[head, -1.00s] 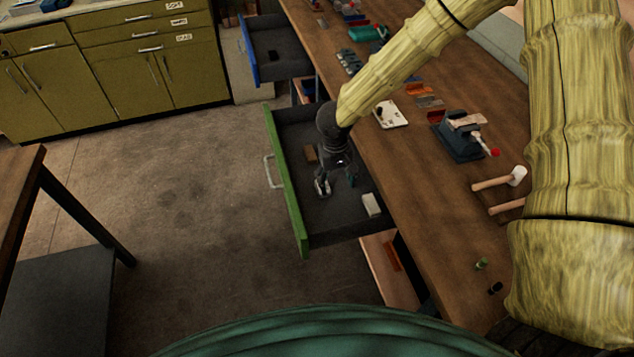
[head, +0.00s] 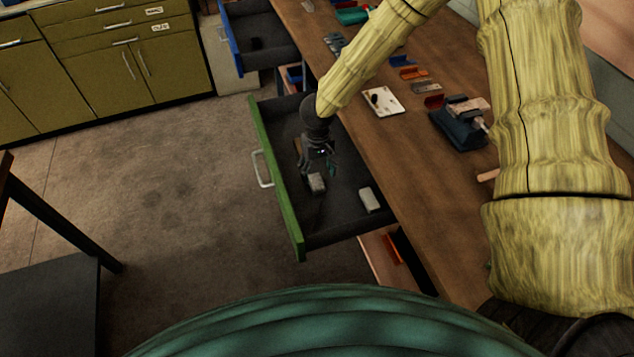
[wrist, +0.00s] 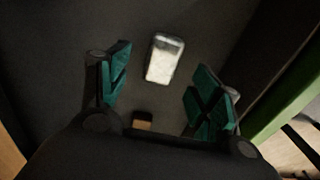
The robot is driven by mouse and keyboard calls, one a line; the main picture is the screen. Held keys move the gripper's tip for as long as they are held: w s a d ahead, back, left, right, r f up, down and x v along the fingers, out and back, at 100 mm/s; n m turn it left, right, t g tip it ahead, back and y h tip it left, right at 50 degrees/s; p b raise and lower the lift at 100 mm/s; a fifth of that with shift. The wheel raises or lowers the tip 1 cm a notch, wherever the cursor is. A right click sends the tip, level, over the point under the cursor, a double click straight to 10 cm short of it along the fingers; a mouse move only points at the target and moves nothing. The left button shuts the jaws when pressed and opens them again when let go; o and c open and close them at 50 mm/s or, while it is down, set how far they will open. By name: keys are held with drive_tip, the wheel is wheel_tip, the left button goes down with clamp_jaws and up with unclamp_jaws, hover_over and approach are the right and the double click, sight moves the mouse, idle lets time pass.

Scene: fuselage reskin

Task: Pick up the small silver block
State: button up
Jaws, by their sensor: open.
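The small silver block (head: 317,183) lies on the dark floor of the open green-fronted drawer (head: 277,178). In the wrist view the silver block (wrist: 164,58) lies ahead of my gripper, between the lines of its two fingers and apart from both. My gripper (head: 319,168) is inside the drawer's outline, just behind and above the block. Its teal-padded fingers (wrist: 160,85) are spread wide with nothing between them. How high the fingertips are above the drawer floor is hard to tell.
A paler block (head: 369,199) lies to the right in the drawer. A brown block (wrist: 142,120) lies close below my palm in the wrist view. The drawer's green front wall is on the left. The wooden workbench (head: 425,210) with a vise (head: 460,127) is on the right.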

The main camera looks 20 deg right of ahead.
sight(316, 180)
drive_tip(key=shift+s+a+f, duration=0.1)
drive_tip(key=shift+f, duration=0.3)
drive_tip(key=shift+a+f+p, duration=0.1)
drive_tip(key=shift+f+p, duration=0.6)
drive_tip(key=shift+f, duration=1.5)
drive_tip(key=shift+c, duration=0.4)
clamp_jaws()
